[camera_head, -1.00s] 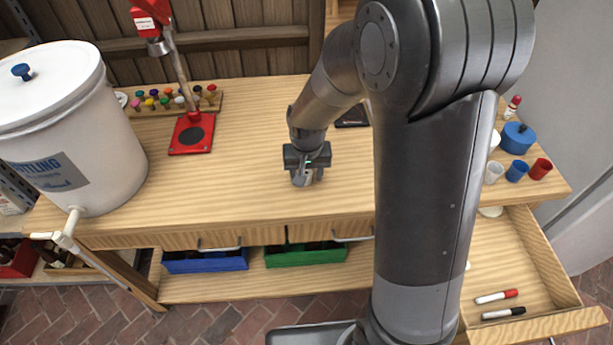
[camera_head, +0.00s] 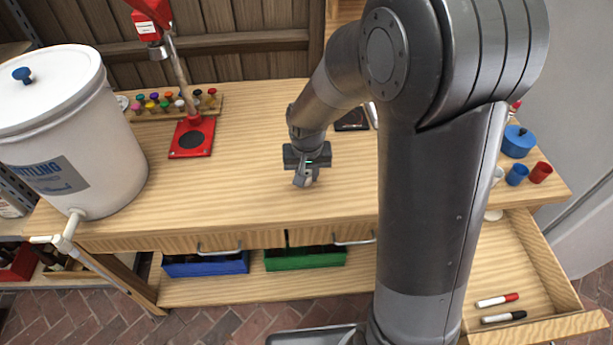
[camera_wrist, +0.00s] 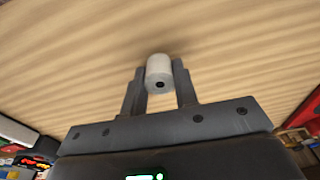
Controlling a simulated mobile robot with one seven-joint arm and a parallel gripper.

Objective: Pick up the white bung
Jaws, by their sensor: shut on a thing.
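The white bung (camera_wrist: 158,70) is a small pale cylinder with a dark hole in its end. In the wrist view it sits between my two fingertips, which press on its sides. My gripper (camera_wrist: 159,82) is shut on it. In the head view my gripper (camera_head: 306,180) points down over the front middle of the wooden bench (camera_head: 240,190). The bung is mostly hidden there by the fingers. I cannot tell whether it touches the bench top.
A white bucket (camera_head: 110,150) with a tap stands at the left. A red capping stand (camera_head: 191,138) and a rack of coloured caps (camera_head: 150,112) are behind. Blue (camera_head: 516,174) and red cups (camera_head: 541,171) stand right. A drawer (camera_head: 500,270) with markers is open. The bench around my gripper is clear.

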